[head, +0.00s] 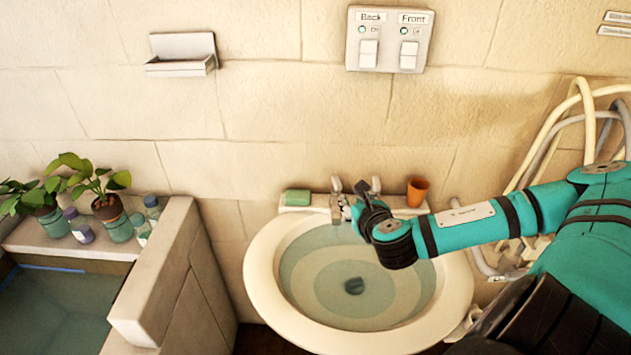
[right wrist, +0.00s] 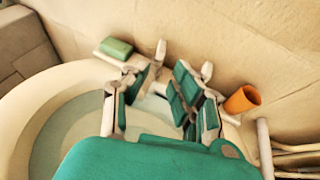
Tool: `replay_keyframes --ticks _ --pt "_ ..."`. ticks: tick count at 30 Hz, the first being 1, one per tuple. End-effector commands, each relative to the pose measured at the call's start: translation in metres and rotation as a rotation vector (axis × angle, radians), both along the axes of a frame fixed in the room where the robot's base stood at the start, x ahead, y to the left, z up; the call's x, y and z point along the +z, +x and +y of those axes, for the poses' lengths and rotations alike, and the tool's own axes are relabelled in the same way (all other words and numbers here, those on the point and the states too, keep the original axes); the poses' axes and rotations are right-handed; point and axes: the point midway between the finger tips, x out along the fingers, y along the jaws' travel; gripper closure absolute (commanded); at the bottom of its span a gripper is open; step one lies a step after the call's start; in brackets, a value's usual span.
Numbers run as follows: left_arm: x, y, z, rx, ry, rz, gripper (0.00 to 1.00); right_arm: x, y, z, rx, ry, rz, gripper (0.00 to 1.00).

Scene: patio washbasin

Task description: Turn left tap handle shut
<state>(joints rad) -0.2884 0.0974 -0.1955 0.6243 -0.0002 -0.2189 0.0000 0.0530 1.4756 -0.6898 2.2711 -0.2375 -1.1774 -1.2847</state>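The washbasin (head: 262,262) stands against the wall, with two upright tap handles at its back edge. The left tap handle (head: 337,184) is pale and stands clear of my arm in the head view. The right tap handle (head: 376,185) shows just behind my right gripper (head: 360,203). In the right wrist view that gripper (right wrist: 160,88) is open, its fingers apart and nothing held. There the left tap handle (right wrist: 161,50) shows beyond the gap between the fingertips, and the right tap handle (right wrist: 207,70) by the right finger. Contact cannot be told. My left gripper is out of view.
Green soap (head: 297,197) lies left of the taps and an orange cup (head: 417,191) stands right of them. The basin holds water with a dark spot at the bottom. Hoses (head: 555,125) hang at right. A stone ledge (head: 160,250) with plants and bottles is at left.

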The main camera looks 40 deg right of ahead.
Motion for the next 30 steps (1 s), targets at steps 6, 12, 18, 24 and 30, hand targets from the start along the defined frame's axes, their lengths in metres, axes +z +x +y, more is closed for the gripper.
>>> replay_keyframes --ticks 6,12,18,24,30 --pt "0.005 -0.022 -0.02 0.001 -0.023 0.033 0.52 -0.009 0.026 -0.013 -0.005 0.003 -0.004 0.74" --pt "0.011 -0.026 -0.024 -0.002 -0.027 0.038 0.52 -0.025 0.063 -0.031 -0.008 0.004 -0.006 0.74" --pt "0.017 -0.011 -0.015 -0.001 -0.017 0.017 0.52 -0.042 0.097 -0.047 -0.007 0.006 -0.004 0.74" --pt "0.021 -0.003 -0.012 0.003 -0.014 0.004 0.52 -0.055 0.125 -0.061 -0.006 0.004 -0.004 0.74" --pt "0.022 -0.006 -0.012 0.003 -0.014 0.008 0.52 -0.063 0.139 -0.068 -0.005 0.003 -0.002 0.74"
